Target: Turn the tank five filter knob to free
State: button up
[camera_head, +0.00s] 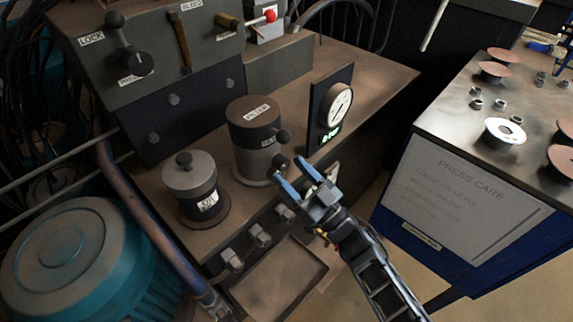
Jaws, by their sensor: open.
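A dark round canister (252,133) with a label on top that seems to read FILTER stands on the brown bench, with a grey lower part. A dark ball knob (284,136) sticks out from its right side near a small label, and another dark knob (280,161) shows just below it. I cannot read the small label or find a tank five marking. My gripper (297,178) has blue fingertips, spread apart and empty. It is just below and right of the lower knob; whether it touches is unclear.
A smaller canister (190,180) with a top knob stands left of the filter. A dial gauge (331,110) stands close on the right. A panel (140,50) with levers rises behind. A disc-covered cabinet (480,125) is at right, a teal drum (80,265) at lower left.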

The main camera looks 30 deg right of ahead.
jog(key=shift+x, duration=1.15)
jog(key=c, duration=1)
jog(key=shift+c, duration=0.2)
jog(key=shift+n, duration=0.3)
jog(key=n+g+y, duration=0.1)
jog(key=n, duration=0.2)
jog(key=n+y, duration=0.2)
jog(key=n, duration=0.1)
jog(key=shift+d+g+b, duration=0.1)
jog(key=shift+g+b, duration=0.2)
jog(key=shift+g, duration=0.1)
jog(key=shift+n+g+y, duration=0.45)
jog(key=shift+n+g, duration=0.05)
jog(key=shift+n, duration=0.9)
jog(key=shift+n+g+y, duration=0.45)
jog(key=shift+n+g, duration=0.05)
jog(key=shift+n, duration=1.2)
